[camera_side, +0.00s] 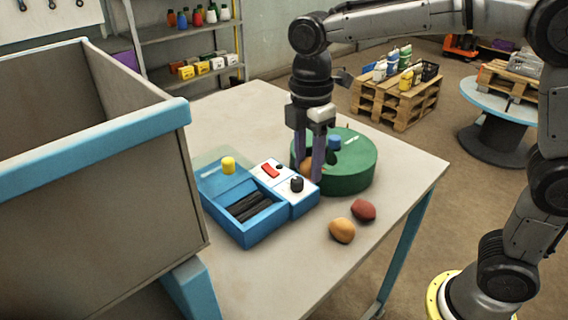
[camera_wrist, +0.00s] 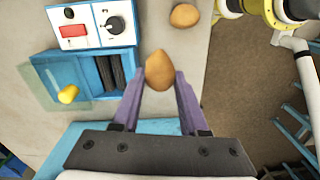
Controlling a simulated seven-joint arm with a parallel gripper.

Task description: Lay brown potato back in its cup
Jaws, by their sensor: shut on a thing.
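My gripper (camera_side: 309,176) points down, with its purple fingers in front of the green round drum (camera_side: 347,180) in the side view. It is shut on a brown potato (camera_side: 306,166), which is partly hidden by the fingers. In the wrist view the potato (camera_wrist: 159,70) sits between the two fingertips (camera_wrist: 160,80). The side view does not clearly show the height of the potato above the table. I cannot make out a cup for it in either view.
A blue machine (camera_side: 243,225) with a black slot, yellow knob (camera_side: 229,165) and white control panel stands left of my gripper. An orange-brown potato (camera_side: 342,230) and a red one (camera_side: 363,210) lie on the table in front. A large grey bin (camera_side: 100,190) blocks the left.

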